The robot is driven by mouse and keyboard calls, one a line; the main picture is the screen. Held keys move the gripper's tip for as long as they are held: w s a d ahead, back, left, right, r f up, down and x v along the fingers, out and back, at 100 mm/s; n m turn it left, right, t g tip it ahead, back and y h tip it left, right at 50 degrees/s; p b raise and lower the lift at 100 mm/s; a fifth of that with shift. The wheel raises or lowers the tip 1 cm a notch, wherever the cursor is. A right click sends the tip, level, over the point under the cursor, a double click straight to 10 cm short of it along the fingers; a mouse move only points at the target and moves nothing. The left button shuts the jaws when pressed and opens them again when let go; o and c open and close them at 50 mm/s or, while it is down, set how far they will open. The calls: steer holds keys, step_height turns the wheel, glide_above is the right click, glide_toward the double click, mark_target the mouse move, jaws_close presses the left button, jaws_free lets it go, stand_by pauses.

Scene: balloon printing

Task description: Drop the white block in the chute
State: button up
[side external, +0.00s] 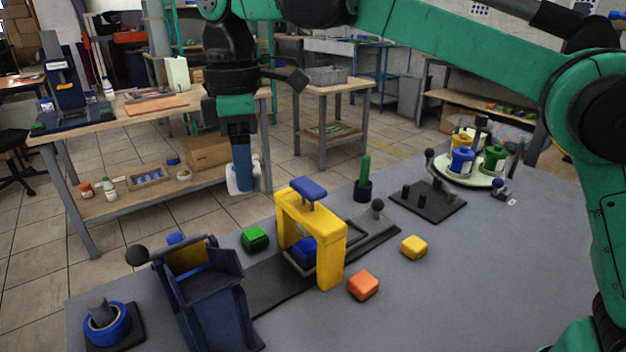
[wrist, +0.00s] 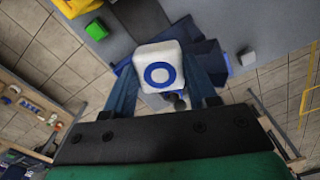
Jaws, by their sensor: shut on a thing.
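The white block (wrist: 158,50) has a blue ring on its face and sits between the two blue fingers of my gripper (wrist: 165,85) in the wrist view. In the side view my gripper (side external: 243,178) points down, shut on the block (side external: 232,183), held up in the air. The dark blue chute (side external: 215,305) stands at the front left of the table, with a yellow inner face showing. My gripper appears above it, further back in the picture. In the wrist view the dark blue chute (wrist: 207,58) shows partly behind the block, which hides some of it.
A yellow press frame (side external: 332,250) with a blue handle stands right of the chute. Green (side external: 255,238), orange (side external: 363,285) and yellow (side external: 413,247) blocks lie around it. A black ball lever (side external: 137,255) sticks out beside the chute. A blue tape roll (side external: 107,325) sits at the front left.

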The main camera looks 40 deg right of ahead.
steer(key=s+a+n, duration=0.4)
steer(key=a, duration=0.4)
steer(key=shift+w+d+f, duration=0.1)
steer(key=shift+w+f, duration=0.05)
steer(key=shift+f, duration=1.5)
steer(key=shift+w+f, duration=0.1)
steer(key=shift+f, duration=1.5)
steer(key=o, duration=1.1)
steer(key=shift+o, duration=0.2)
steer(key=shift+r, duration=0.1)
steer(key=shift+r, duration=2.75)
